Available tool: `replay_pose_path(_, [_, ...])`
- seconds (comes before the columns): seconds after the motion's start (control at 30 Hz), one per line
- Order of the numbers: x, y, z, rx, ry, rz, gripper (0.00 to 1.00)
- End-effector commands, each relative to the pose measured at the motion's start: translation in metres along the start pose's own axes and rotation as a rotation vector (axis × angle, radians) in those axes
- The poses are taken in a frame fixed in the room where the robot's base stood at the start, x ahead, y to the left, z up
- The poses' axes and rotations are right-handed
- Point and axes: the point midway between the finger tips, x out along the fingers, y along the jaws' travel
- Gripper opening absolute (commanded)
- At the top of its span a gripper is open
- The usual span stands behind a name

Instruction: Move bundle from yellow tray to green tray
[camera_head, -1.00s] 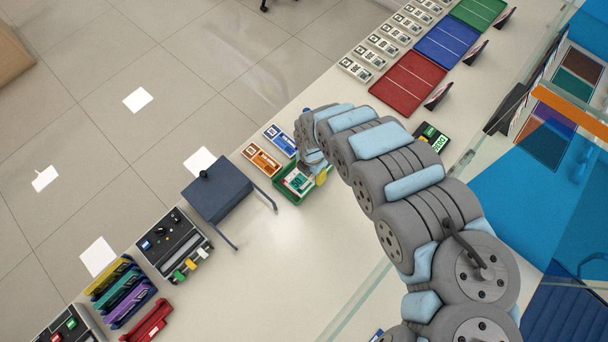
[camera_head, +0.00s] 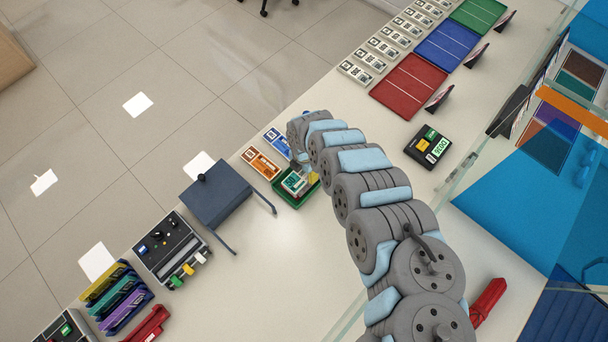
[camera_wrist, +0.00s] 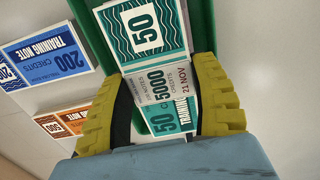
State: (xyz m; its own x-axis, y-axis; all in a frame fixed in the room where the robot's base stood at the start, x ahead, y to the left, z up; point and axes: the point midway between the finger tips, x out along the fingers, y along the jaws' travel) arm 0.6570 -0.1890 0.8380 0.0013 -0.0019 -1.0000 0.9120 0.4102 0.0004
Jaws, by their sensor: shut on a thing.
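My gripper (camera_wrist: 162,85) has yellow ridged fingers on both sides of a teal-and-white bundle (camera_wrist: 165,95) marked 50, with a pale paper band across its middle. It is shut on the bundle. The green tray (camera_wrist: 203,22) shows its walls around and behind the bundle. In the head view, the bundle (camera_head: 294,183) is at the green tray (camera_head: 294,206), with my gripper (camera_head: 308,178) at its upper right. I cannot tell whether the bundle touches the tray floor. I do not see a yellow tray.
An orange note bundle (camera_head: 261,161) and a blue one (camera_head: 277,142) lie just beyond the green tray. A dark blue box-like stand (camera_head: 215,200) is close on the left. The counter in front is clear.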

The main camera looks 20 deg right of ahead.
Motion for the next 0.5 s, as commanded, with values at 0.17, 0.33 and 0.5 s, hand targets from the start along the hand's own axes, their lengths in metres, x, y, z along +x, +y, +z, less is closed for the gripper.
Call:
replay_pose_path(0.17, [0.017,0.003,-0.002,0.001,0.004,0.004,0.24])
replay_pose_path(0.33, [0.030,0.000,-0.002,0.001,0.003,-0.002,0.24])
replay_pose_path(0.5, [0.032,0.000,-0.001,0.000,0.002,-0.002,0.24])
